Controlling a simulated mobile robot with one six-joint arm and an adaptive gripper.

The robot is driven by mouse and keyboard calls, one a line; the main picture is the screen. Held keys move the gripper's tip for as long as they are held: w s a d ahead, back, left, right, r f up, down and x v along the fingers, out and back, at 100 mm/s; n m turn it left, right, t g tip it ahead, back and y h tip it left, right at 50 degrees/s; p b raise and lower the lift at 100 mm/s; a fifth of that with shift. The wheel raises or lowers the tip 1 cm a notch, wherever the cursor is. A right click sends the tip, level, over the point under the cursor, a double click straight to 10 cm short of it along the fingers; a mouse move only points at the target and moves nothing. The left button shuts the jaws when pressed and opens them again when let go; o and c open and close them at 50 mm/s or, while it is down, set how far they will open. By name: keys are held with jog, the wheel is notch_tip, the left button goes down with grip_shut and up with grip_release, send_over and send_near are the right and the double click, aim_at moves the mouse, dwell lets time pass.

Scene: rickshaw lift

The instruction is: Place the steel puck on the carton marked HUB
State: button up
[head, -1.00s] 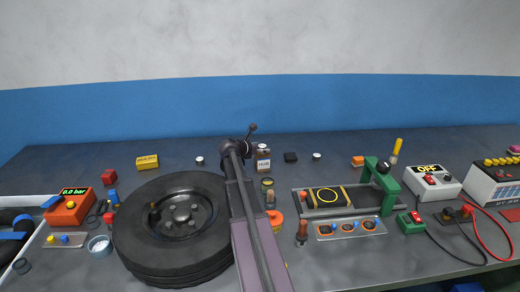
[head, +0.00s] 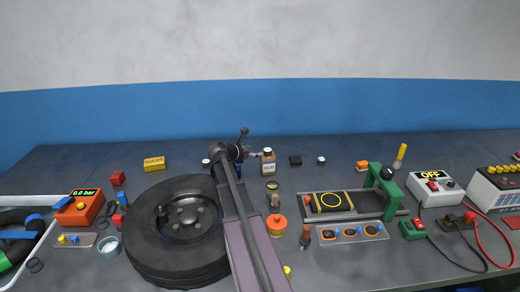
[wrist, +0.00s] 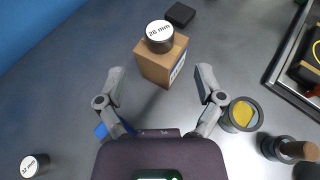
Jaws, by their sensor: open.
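The small brown carton marked HUB (head: 268,168) stands upright on the bench, and it also shows in the wrist view (wrist: 158,68). A dark round puck with a white top reading "28 mm" (wrist: 159,36) rests on top of the carton; its white top shows in the head view (head: 267,150). My gripper (wrist: 160,82) is open and empty. Its fingers are spread on the near side of the carton, apart from the puck. In the head view, my gripper (head: 251,154) is just left of the carton and partly hidden by my arm.
Another white-topped puck (wrist: 34,166), reading "32 mm", stands left. A black block (wrist: 180,14) lies beyond the carton. An open round jar (wrist: 241,114) and a wooden-handled tool (wrist: 290,149) stand right. A large tyre (head: 180,230) fills the front left.

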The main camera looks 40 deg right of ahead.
jog(key=p+v, duration=0.1)
jog(key=v, duration=0.3)
jog(key=shift+s, duration=0.15)
dwell(0.6)
